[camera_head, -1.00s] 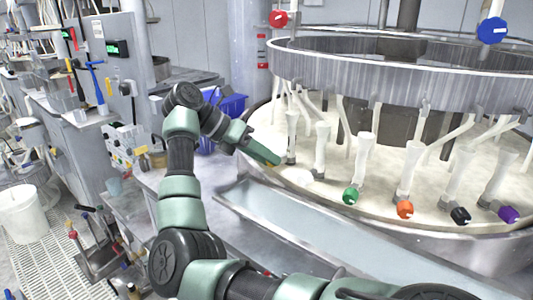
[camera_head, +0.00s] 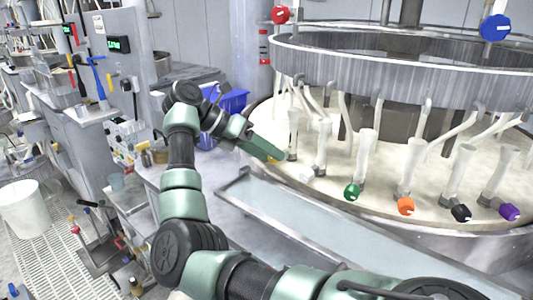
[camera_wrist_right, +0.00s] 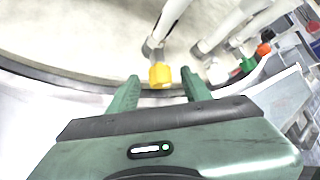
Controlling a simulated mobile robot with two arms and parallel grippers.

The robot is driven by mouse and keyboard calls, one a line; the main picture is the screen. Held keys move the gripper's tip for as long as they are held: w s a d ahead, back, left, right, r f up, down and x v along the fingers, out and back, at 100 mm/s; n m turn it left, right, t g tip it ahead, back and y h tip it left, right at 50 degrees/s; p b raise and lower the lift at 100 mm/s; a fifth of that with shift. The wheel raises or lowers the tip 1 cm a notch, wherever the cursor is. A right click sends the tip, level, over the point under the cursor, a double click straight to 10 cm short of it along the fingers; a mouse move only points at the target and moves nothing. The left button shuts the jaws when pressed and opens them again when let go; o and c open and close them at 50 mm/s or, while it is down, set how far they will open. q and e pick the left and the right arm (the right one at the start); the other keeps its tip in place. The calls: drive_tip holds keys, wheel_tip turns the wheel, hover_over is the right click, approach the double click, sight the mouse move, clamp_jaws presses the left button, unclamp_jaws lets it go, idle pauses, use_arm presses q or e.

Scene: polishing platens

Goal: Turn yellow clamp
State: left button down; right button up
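The yellow clamp (camera_wrist_right: 160,75) is a small knob at the end of a white post in the right wrist view. It lies between the fingertips of my right gripper (camera_wrist_right: 160,86), with a gap to each finger. The gripper is open and its fingers point at the clamp. In the head view my right gripper (camera_head: 268,152) reaches the left rim of the round machine. Only a bit of the yellow clamp (camera_head: 272,160) shows there, mostly hidden by the gripper. My left gripper is not in view.
A white clamp (camera_head: 306,174) sits just right of the gripper. Green (camera_head: 352,192), orange (camera_head: 405,206), black (camera_head: 460,212) and purple (camera_head: 509,211) clamps follow along the rim. A metal ring (camera_head: 400,66) hangs above. A blue bin (camera_head: 234,102) stands behind my arm.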

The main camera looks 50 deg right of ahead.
drive_tip(key=v, duration=0.8)
drive_tip(key=shift+b, duration=0.3)
drive_tip(key=shift+d, duration=0.1)
